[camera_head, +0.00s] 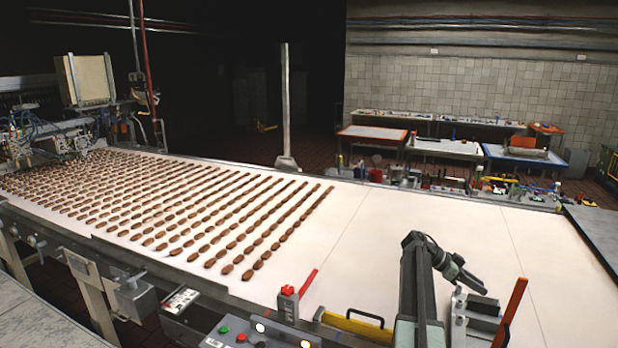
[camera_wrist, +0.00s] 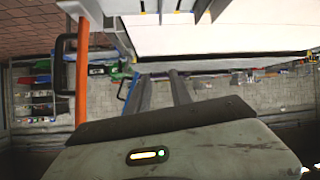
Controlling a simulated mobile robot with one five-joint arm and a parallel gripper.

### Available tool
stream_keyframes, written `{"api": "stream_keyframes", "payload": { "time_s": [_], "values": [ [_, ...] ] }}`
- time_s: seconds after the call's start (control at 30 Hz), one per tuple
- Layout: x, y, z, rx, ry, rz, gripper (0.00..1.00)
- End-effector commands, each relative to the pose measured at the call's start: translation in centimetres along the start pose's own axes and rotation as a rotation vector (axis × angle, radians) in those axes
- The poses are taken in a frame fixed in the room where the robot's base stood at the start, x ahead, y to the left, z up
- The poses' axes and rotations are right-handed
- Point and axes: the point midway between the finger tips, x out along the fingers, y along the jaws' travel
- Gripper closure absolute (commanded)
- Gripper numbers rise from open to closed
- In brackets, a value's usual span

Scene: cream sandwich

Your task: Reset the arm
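My arm rises from the bottom of the head view at the right of centre, bends over at a high elbow and slopes down to the right. My gripper (camera_head: 474,282) is at its end, low over the near right part of the white conveyor belt (camera_head: 370,260). The fingers are small and dark there, and I cannot tell whether they are apart. No held thing can be made out. The wrist view shows the surroundings upside down, with a pale belt surface (camera_wrist: 215,33) at the top.
Rows of brown oblong pieces (camera_head: 160,205) cover the left of the belt. Work tables (camera_head: 445,148) stand behind. The belt's right part is bare.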

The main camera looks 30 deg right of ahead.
Motion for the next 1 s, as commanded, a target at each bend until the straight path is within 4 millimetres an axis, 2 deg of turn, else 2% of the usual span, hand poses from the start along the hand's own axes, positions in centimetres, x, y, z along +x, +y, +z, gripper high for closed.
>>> {"api": "stream_keyframes", "payload": {
  "time_s": [0.27,0.37,0.47,0.5,0.57,0.7,0.8,1.0],
  "values": [
    [-7.8,0.8,8.1,-0.277,-0.126,-0.147,0.74],
    [-11.9,1.8,12.3,-0.431,-0.182,-0.233,0.74],
    [-17.4,3.8,17.8,-0.639,-0.246,-0.357,0.74],
    [-19.8,5.0,20.2,-0.733,-0.271,-0.414,0.74],
    [-23.3,7.0,23.7,-0.876,-0.302,-0.504,0.74],
    [-30.9,12.8,31.1,-1.205,-0.355,-0.724,0.74],
    [-35.3,17.3,35.3,-1.41,-0.371,-0.874,0.74],
    [-41.4,25.4,40.8,-1.719,-0.375,-1.12,0.74]
  ]
}}
